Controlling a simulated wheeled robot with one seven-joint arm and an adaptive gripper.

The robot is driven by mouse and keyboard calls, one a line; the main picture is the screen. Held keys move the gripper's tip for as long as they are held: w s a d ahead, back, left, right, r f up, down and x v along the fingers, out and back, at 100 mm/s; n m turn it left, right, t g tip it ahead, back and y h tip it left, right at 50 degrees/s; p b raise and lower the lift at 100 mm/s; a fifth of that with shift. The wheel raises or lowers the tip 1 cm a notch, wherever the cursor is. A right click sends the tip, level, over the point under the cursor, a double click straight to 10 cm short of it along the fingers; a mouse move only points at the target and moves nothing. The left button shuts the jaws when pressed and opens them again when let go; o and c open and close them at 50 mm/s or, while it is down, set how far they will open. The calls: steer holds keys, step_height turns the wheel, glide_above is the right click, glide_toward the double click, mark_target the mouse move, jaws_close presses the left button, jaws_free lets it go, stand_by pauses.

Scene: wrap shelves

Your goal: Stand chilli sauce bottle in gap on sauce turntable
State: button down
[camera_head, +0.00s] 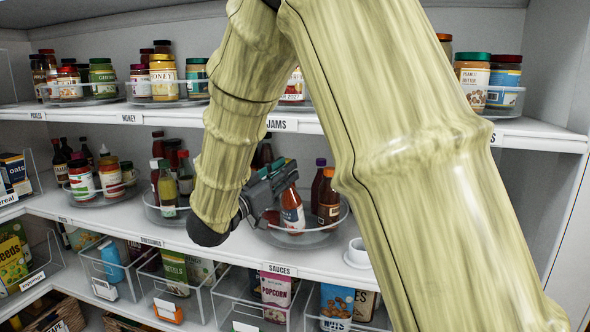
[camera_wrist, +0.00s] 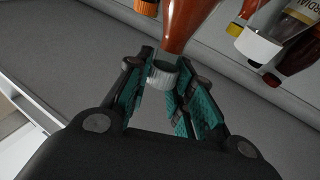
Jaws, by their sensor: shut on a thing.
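The chilli sauce bottle (camera_head: 292,213), red with a pale label, is upright or nearly so at the sauce turntable (camera_head: 300,240), on the shelf marked SAUCES. My gripper (camera_head: 270,187) is shut on its upper end. The wrist view shows the bottle's red body (camera_wrist: 188,25) and its ridged pale cap (camera_wrist: 161,74) between the teal finger pads (camera_wrist: 160,95). I cannot tell whether its base touches the turntable. A purple-capped bottle (camera_head: 318,178) and an orange-capped dark bottle (camera_head: 328,200) stand to its right. My arm hides part of the turntable's surroundings.
A small white cup (camera_head: 357,252) sits on the shelf right of the turntable. Another turntable (camera_head: 165,213) with bottles stands to the left. The upper shelf (camera_head: 390,124) with jars is above my gripper. Clear bins (camera_head: 245,300) are below.

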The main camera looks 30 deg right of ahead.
steer(key=shift+d+r, duration=0.1)
steer(key=shift+d, duration=0.2)
steer(key=shift+w+d+r+y+p, duration=0.35)
steer(key=shift+d+y+p, duration=0.2)
steer(key=shift+p, duration=0.55)
steer(key=shift+w+d+g+y+p, duration=0.2)
steer(key=shift+d+y+p, duration=0.2)
steer(key=shift+d, duration=0.25)
steer(key=shift+w+d+g+y+p, duration=0.1)
steer(key=shift+d+g+y+p, duration=0.15)
steer(key=shift+d+p, duration=0.3)
steer(key=shift+f+b, duration=0.75)
steer(key=shift+f, duration=0.2)
steer(key=c, duration=1.2)
jaws_free()
steer(key=shift+f, duration=0.15)
steer(key=shift+c, duration=0.2)
